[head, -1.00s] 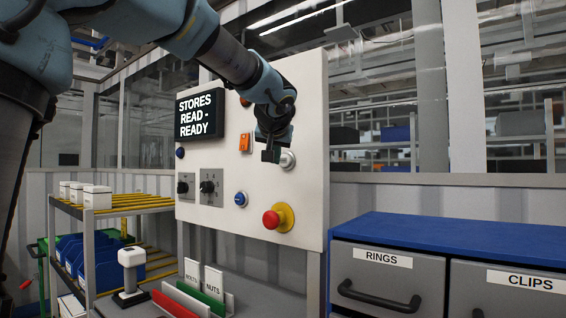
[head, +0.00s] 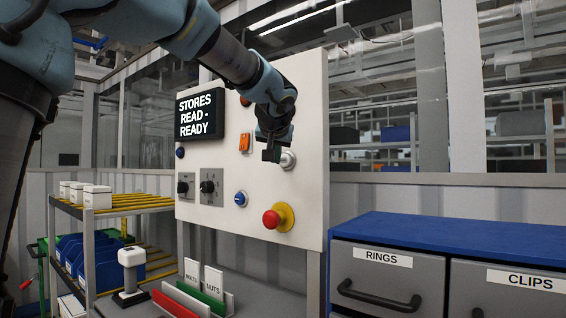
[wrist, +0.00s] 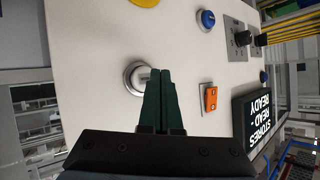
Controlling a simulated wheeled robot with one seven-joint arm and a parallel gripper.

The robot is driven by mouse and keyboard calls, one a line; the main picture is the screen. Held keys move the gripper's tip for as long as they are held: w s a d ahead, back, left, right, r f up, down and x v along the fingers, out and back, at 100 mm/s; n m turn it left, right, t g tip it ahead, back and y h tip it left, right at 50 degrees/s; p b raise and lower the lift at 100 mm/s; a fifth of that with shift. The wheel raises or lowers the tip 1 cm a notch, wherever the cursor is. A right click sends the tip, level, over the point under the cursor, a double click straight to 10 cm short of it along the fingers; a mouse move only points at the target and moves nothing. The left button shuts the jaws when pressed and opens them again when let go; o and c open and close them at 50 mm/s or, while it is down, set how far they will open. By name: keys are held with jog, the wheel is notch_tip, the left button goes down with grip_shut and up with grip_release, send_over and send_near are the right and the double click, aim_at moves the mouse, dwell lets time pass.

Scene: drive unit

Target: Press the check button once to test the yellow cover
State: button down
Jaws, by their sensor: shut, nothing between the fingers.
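The white control panel (head: 305,110) carries a round white button in a metal ring (head: 288,159), a blue button (head: 240,199), an orange rocker switch (head: 245,143) and a red mushroom button on a yellow base (head: 278,217). No label shows which is the check button, and I cannot identify a separate yellow cover. My gripper (head: 271,156) is shut and empty, just left of the white button in the head view. In the wrist view, my fingertips (wrist: 160,73) overlap the right edge of the white button (wrist: 138,78). I cannot tell whether they touch it.
A black display (head: 199,115) reads "STORES READ - READY". Two black knobs (head: 207,187) sit below it. A scanner-like device (head: 131,270) and a red and green holder stand on the bench. A blue-topped drawer cabinet (head: 450,235) is at the right.

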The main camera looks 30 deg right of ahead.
jog(key=shift+w+d, duration=0.15)
jog(key=shift+d, duration=0.2)
jog(key=shift+w+d+b, duration=0.2)
jog(key=shift+d+b, duration=0.15)
jog(key=shift+d, duration=0.05)
dwell(0.7)
jog(key=shift+a, duration=0.15)
jog(key=shift+s+a+b, duration=0.4)
jog(key=shift+a, duration=0.25)
jog(key=s+a+b, duration=0.1)
jog(key=s+a, duration=0.1)
jog(key=a, duration=0.3)
jog(key=shift+s+a+b, duration=0.2)
jog(key=shift+s+b, duration=0.1)
jog(key=shift+s, duration=0.05)
dwell(0.6)
